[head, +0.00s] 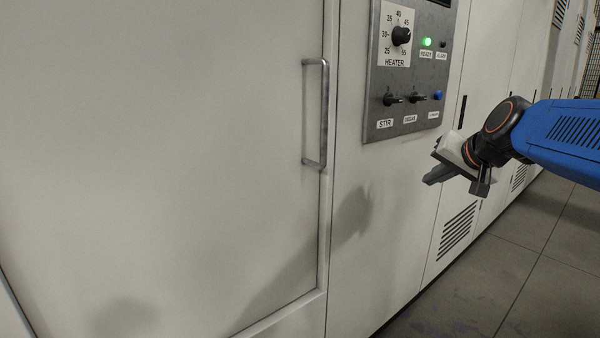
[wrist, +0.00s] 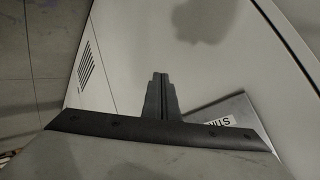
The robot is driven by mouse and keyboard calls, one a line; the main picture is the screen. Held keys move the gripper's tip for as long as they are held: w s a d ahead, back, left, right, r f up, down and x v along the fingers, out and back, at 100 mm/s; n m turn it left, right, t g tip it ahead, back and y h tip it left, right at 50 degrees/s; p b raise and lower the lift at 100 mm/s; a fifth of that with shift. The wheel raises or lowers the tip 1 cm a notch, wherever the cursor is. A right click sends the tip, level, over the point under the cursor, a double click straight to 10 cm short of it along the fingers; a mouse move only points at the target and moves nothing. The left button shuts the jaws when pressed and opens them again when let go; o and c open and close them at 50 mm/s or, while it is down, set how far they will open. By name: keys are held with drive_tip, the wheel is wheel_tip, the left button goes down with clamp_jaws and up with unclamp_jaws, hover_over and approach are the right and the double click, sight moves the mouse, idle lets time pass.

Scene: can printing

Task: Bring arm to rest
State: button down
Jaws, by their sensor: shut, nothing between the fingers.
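My gripper (head: 430,180) is at the end of my blue arm, on the right side of the head view. It hangs in the air in front of the cabinet, below and to the right of the control panel (head: 382,122). In the wrist view, the fingers of my gripper (wrist: 159,80) are together, with nothing between them. The corner of the panel (wrist: 245,108) with the STIR label shows beside the fingers there.
A large white cabinet door (head: 160,150) with a metal handle (head: 317,115) fills the left. The panel has a heater dial (head: 401,36), a lit green lamp (head: 426,42) and switches. A vent (head: 457,230) is low on the cabinet. Tiled floor (head: 520,285) is clear at the lower right.

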drive_tip(key=s+a+f+n+g, duration=0.1)
drive_tip(key=s+f+n+g, duration=0.1)
drive_tip(key=s+f, duration=0.9)
drive_tip(key=s+a+f+n+g+h, duration=0.1)
drive_tip(key=s+a+f+n+g, duration=0.1)
drive_tip(key=s+f, duration=0.9)
drive_tip(key=s+n+g, duration=0.1)
drive_tip(key=s, duration=0.5)
drive_tip(key=shift+f+n+h, duration=0.15)
drive_tip(key=shift+n+h, duration=0.15)
drive_tip(key=shift+a, duration=0.1)
